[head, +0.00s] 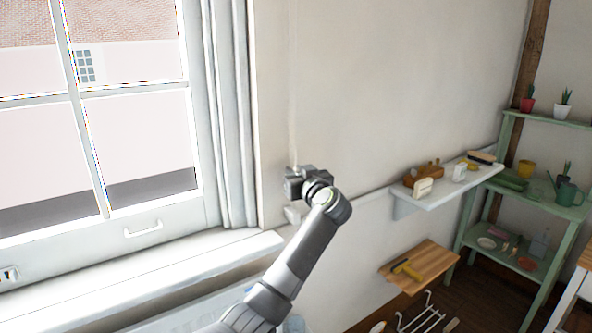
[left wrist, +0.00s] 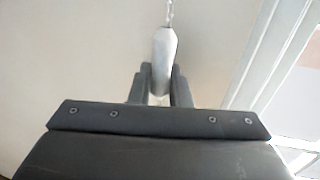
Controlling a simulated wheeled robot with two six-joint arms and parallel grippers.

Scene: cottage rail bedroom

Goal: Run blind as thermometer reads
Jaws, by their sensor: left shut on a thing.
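My left gripper (head: 303,181) is against the wall just right of the window. In the left wrist view it (left wrist: 160,82) is shut on a pale tapered pull (left wrist: 163,48). The pull hangs upright from a thin bead chain (left wrist: 169,12), which leaves its top. The chain shows faintly in the head view (head: 292,110), running down the wall to the gripper. The window (head: 140,150) has white frames and its panes are uncovered. No blind cloth shows in the panes, and I cannot make out a thermometer. My right gripper is out of view.
A white windowsill (head: 150,268) juts out below the window. To the right are a white wall shelf (head: 430,195) with small objects, a wooden board (head: 432,262) with a yellow tool, and a green shelf unit (head: 535,205) with plants. The wall between is bare.

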